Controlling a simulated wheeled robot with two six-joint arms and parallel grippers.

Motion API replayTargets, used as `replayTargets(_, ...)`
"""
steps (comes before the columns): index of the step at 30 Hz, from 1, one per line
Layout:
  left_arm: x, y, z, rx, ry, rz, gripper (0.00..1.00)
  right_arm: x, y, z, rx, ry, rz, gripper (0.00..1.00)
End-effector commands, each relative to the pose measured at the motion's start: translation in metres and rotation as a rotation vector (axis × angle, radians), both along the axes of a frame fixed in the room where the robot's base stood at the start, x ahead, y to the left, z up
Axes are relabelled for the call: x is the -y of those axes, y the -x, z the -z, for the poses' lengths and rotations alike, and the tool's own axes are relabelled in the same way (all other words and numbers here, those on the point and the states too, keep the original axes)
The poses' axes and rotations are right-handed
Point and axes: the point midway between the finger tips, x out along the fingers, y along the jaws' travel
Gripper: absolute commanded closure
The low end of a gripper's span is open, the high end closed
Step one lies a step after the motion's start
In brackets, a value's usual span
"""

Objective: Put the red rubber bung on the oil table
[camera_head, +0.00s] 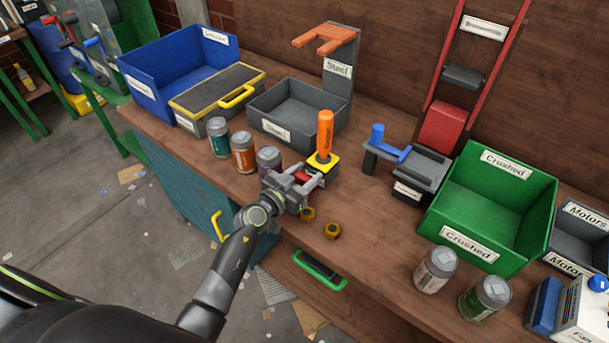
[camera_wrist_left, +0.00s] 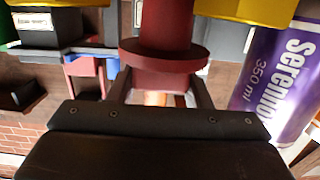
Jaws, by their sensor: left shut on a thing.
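The red rubber bung (camera_wrist_left: 165,75) is between the fingers of my left gripper (camera_wrist_left: 160,97) in the left wrist view, with its wide flange just beyond them. In the head view my left gripper (camera_head: 303,182) is low over the wooden bench, shut on the bung, of which only a little red (camera_head: 302,176) shows. It is close to a yellow block with an orange-handled tool (camera_head: 325,135). No table is marked as the oil table; a green-legged stand (camera_head: 28,65) is at the far left. My right gripper is out of view.
A purple can (camera_head: 268,161), also in the left wrist view (camera_wrist_left: 278,75), stands close beside my left gripper. Two brass nuts (camera_head: 332,230) lie in front. A grey steel bin (camera_head: 270,128) is behind and a green crushed bin (camera_head: 505,170) is to the right.

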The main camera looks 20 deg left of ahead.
Motion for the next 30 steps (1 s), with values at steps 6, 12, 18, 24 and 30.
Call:
replayTargets(6,0.000,0.000,0.002,0.000,0.001,0.000,0.36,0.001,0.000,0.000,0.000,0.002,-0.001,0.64)
replayTargets(12,0.000,0.000,0.002,0.000,0.001,0.000,0.34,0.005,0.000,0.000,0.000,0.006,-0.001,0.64)
replayTargets(18,-0.001,0.003,-0.001,-0.001,0.000,-0.001,0.34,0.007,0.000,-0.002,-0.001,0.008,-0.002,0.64)
replayTargets(24,-0.012,0.034,-0.005,-0.003,0.000,-0.001,0.34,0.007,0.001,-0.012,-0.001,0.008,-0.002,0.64)
replayTargets(30,-0.026,0.072,-0.010,-0.003,-0.001,-0.001,0.34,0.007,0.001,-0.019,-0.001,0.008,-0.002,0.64)
